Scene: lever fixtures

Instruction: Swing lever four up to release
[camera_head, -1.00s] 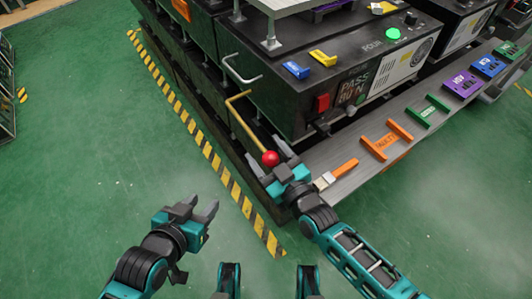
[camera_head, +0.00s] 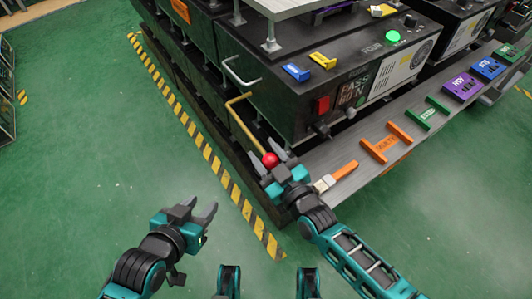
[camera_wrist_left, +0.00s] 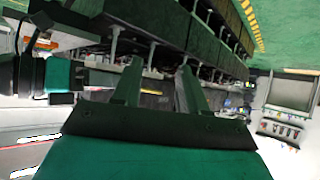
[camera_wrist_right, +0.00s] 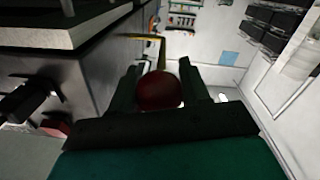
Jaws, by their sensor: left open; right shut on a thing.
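The lever is a bent yellow rod (camera_head: 243,124) on the side of the black box marked FOUR (camera_head: 300,97). A red ball knob (camera_head: 270,160) is at its near, lower end, angled down toward me. My right gripper (camera_head: 270,154) is shut on the knob, with one finger on each side. The right wrist view shows the dark red knob (camera_wrist_right: 159,91) between the fingers, with part of the yellow rod (camera_wrist_right: 150,38) beyond. My left gripper (camera_head: 203,206) is open and empty over the green floor, left of the fixture.
A grey shelf along the box front holds a brush (camera_head: 337,176), an orange bracket (camera_head: 386,143), a green one (camera_head: 427,112) and coloured blocks. A bare metal handle (camera_head: 242,75) sits beyond the lever. Striped tape (camera_head: 205,150) edges the clear floor.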

